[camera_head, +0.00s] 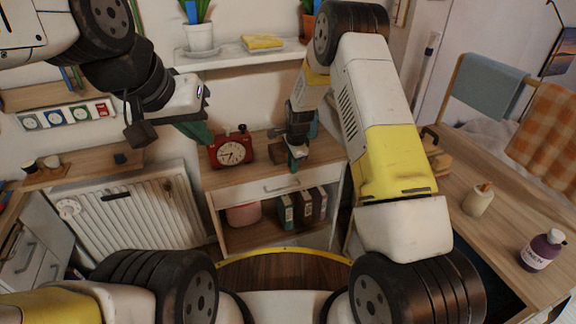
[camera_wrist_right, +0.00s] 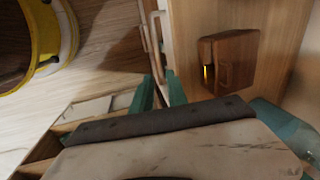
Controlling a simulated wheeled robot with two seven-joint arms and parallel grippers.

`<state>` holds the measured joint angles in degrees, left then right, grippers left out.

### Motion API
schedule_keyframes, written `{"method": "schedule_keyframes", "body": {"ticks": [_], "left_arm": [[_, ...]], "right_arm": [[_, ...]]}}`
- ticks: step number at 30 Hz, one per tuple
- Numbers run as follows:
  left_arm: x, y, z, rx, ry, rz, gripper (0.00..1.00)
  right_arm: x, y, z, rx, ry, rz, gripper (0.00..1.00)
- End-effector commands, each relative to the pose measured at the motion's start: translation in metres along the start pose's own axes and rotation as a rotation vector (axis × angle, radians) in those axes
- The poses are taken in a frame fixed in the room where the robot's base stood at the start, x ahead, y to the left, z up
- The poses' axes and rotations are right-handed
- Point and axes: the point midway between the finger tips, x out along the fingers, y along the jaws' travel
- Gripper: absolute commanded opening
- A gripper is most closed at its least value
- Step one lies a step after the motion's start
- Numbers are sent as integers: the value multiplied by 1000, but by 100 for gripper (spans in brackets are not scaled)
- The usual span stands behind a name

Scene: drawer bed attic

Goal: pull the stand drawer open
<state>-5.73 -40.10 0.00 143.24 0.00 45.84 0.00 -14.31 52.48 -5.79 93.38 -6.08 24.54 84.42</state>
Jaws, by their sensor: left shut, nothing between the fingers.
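The wooden stand has a white drawer front (camera_head: 255,189) that looks shut, with a light handle (camera_head: 282,188) in its middle. My right gripper (camera_head: 297,165) points down over the front of the stand, just above the handle. In the right wrist view, its teal fingers (camera_wrist_right: 160,92) are apart with nothing seen between them, and a pale bar handle (camera_wrist_right: 158,32) shows beyond their tips, apart from them. My left gripper (camera_head: 198,132) is shut and empty, in the air left of the stand, near the red clock.
A red clock (camera_head: 232,148) stands on the stand's top. Books (camera_head: 302,208) and a pink pot (camera_head: 243,214) sit on the shelf below the drawer. A radiator (camera_head: 135,222) is to the left, a wooden table (camera_head: 500,222) to the right. A brown block (camera_wrist_right: 228,62) shows in the wrist view.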

Motion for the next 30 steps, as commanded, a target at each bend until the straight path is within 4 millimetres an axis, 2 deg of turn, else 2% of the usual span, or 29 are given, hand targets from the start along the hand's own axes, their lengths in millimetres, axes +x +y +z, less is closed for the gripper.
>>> {"method": "schedule_keyframes", "body": {"ticks": [1, 3, 8, 18, 24, 30], "left_arm": [[0, 0, 0, 0, 0, 0, 0], [0, 0, 0, 0, 0, 0, 0], [0, 0, 0, 0, 0, 0, 0], [0, 0, 0, 0, 0, 0, 0], [0, 0, 0, 0, 0, 0, 0], [0, 0, 0, 0, 0, 0, 0]], "right_arm": [[14, 2, 3, 17, 1, 10, 19], [25, 2, 4, 37, 3, 14, 19], [42, 3, 5, 50, 5, 17, 19], [93, 4, 4, 49, 5, 17, 19], [107, 4, 4, 48, 5, 16, 19], [108, 4, 4, 48, 5, 16, 19]]}}
